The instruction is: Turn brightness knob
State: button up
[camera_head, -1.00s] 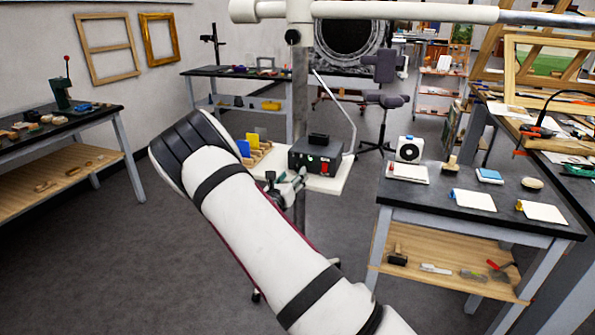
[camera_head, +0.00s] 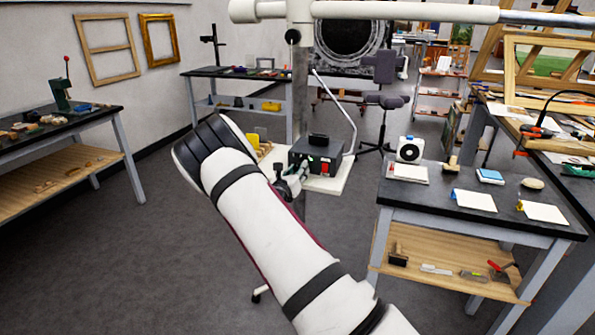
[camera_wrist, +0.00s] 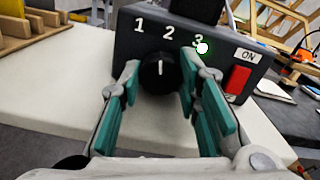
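A dark control box (camera_head: 325,150) stands on a white shelf on the pole. In the wrist view its front (camera_wrist: 122,48) shows the numbers 1, 2 and 3 and a round black knob (camera_wrist: 160,76). The knob's white mark points up, roughly toward the 2. A small lit spot (camera_wrist: 202,47), white with a green edge, is beside the 3. A red switch (camera_wrist: 237,80) sits under an ON label. My gripper (camera_wrist: 160,66) is open, its teal fingers on either side of the knob. I cannot tell whether they touch it. The gripper (camera_head: 292,183) is partly hidden behind my arm in the head view.
The white shelf (camera_head: 332,184) extends around the box, with a wooden rack (camera_wrist: 22,28) to its left. A dark-topped workbench (camera_head: 420,193) with pads and a white fan unit (camera_head: 410,149) stands at right. Open floor lies at left.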

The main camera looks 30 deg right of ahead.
jog(key=shift+s+m+p, duration=0.1)
jog(key=shift+m+p, duration=0.4)
jog(key=shift+m, duration=0.9)
jog(key=o, duration=1.2)
jog(key=shift+c, duration=0.2)
jog(key=v, duration=1.2)
